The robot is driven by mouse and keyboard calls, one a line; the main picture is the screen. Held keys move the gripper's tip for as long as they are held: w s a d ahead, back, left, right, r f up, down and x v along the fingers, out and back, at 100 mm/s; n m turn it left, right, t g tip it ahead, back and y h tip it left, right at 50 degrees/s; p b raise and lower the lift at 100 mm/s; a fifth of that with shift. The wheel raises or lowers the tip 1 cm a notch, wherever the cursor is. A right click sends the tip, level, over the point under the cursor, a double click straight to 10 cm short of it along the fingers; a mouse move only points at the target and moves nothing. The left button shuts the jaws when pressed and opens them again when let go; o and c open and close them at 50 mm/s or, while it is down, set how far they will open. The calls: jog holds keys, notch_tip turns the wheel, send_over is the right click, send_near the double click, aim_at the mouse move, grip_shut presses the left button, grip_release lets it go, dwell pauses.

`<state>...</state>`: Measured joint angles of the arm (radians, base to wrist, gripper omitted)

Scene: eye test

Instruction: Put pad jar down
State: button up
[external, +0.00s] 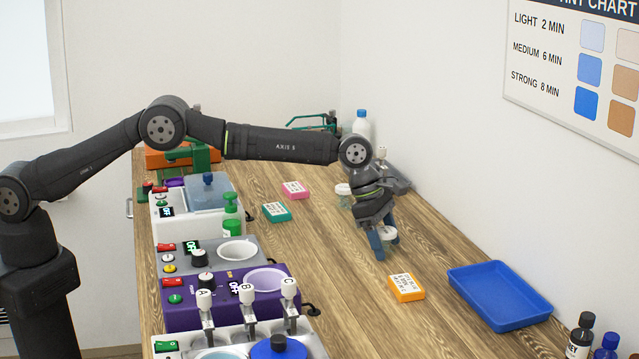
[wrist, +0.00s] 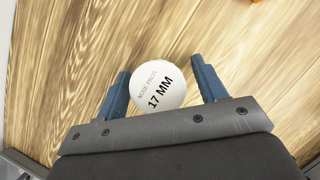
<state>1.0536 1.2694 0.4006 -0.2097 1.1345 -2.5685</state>
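The pad jar shows in the wrist view as a round white lid (wrist: 158,87) marked "NOSE PADS 17 MM". In the external view the small clear jar (external: 389,236) is upright at the fingertips, at or very near the wooden table; I cannot tell if it touches. My gripper (external: 384,243) points down around it. In the wrist view my gripper (wrist: 163,82) has a blue finger on each side of the lid. A gap shows between lid and right finger; the left finger is very close to or against it. The fingers look open. The jar's lower part is hidden in the wrist view.
A second white-lidded jar (external: 343,189) stands behind my gripper. An orange box (external: 406,288) and a blue tray (external: 500,322) lie to the front right. Teal (external: 276,212) and pink (external: 295,189) boxes lie left. The purple station (external: 200,312) lines the left edge.

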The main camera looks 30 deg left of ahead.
jog(key=shift+r, duration=0.15)
jog(key=v, duration=1.2)
jog(key=x, duration=1.2)
jog(key=shift+r, duration=1.2)
jog(key=shift+f, duration=0.15)
